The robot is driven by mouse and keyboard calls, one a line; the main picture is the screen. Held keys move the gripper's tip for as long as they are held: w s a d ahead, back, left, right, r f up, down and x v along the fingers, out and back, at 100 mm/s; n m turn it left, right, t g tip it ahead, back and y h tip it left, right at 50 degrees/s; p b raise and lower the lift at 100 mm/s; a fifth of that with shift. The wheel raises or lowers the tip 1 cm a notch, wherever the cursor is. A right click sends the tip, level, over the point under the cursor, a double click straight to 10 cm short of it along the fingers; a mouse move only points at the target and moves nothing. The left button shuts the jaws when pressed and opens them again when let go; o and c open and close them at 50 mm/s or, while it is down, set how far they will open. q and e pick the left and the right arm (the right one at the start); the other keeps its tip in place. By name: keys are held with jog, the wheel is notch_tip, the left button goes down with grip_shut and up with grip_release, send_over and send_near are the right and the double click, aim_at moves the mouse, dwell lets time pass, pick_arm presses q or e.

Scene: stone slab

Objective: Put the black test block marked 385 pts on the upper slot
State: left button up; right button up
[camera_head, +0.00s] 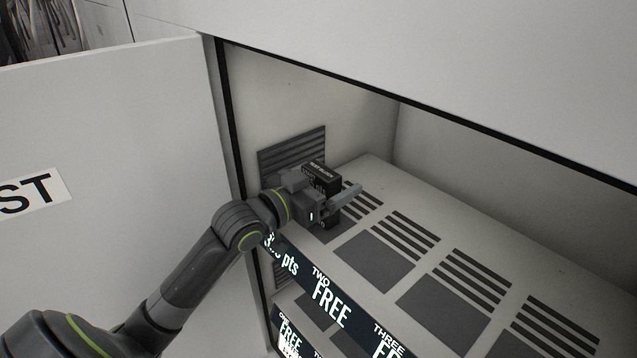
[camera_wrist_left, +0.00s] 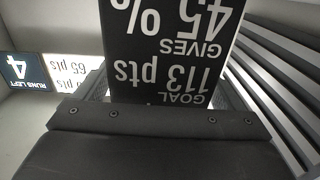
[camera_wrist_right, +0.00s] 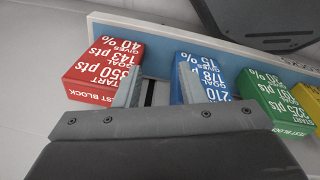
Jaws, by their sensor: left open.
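The black test block (camera_head: 322,178) stands at the leftmost slot of the upper shelf (camera_head: 376,168) in the head view. My left gripper (camera_head: 330,203) is at it, open, with its fingers on either side of the block. The black block (camera_wrist_left: 168,50) fills the middle of the left wrist view, showing upside-down text with 113 pts and 45 %. The 385 marking cannot be read. Whether its base rests fully on the shelf is hidden. My right gripper (camera_wrist_right: 155,88) shows only in its wrist view, open, with no block between its fingers.
The shelf-edge display (camera_head: 330,300) reads FREE for slots two and three. Empty striped slots (camera_head: 375,260) lie to the right. A lower shelf is below. The cabinet's left wall is close to the gripper. Red (camera_wrist_right: 105,70), blue (camera_wrist_right: 210,78) and green (camera_wrist_right: 270,100) blocks are near my right gripper.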

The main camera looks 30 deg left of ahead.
aim_at(313, 183)
pick_arm(q)
jog(key=shift+r, duration=0.5)
jog(key=shift+s+r+p, duration=0.1)
jog(key=shift+s+p, duration=0.05)
jog(key=shift+p, duration=0.15)
jog(key=v, duration=0.5)
jog(key=shift+s+a, duration=0.15)
jog(key=p+v, duration=0.1)
jog(key=v, duration=0.3)
jog(key=shift+r, duration=0.1)
jog(key=shift+p+v, duration=0.7)
jog(key=shift+v, duration=0.55)
